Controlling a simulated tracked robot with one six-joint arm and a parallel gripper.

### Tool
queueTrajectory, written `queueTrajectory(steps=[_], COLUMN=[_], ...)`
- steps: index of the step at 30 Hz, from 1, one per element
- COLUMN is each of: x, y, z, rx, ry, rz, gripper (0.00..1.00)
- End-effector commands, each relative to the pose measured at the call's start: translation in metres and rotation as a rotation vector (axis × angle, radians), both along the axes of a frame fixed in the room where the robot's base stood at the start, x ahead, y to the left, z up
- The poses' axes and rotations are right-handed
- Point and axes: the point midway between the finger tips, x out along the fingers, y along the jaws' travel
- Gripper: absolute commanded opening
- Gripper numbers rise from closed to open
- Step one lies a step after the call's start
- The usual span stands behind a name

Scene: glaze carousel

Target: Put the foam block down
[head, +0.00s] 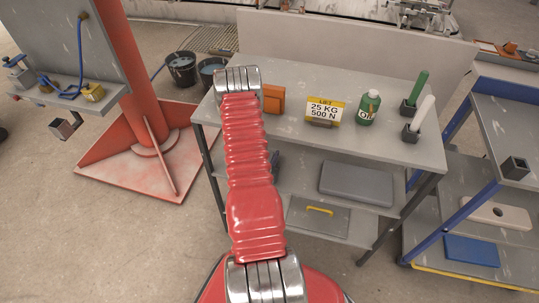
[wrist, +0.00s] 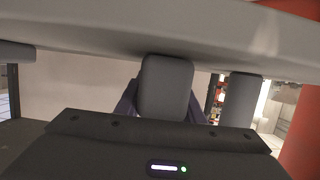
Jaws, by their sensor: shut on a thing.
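In the wrist view, a grey block with rounded corners, which I take as the foam block (wrist: 166,88), stands between the two dark fingers of my gripper (wrist: 164,108). The fingers flank it on both sides and are shut on it. Its upper end comes up to the edge of a wide grey surface; I cannot tell whether they touch. In the head view, my red arm reaches over the left part of the grey workbench (head: 316,85). The gripper and the block are hidden there behind the arm.
The bench's middle front is clear. A red column (head: 130,65) stands left.

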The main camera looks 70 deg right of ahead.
Motion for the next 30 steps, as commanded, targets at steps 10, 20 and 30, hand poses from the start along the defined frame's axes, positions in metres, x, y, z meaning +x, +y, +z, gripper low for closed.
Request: queueTrajectory(steps=[10, 20, 30], x=[0.0, 0.0, -0.007], y=[0.0, 0.003, 0.044], z=[-0.001, 0.0, 0.009], rx=[0.0, 0.0, 0.003], ry=[0.0, 0.0, 0.003], rz=[0.0, 0.0, 0.003], gripper=[0.53, 0.53, 0.53])
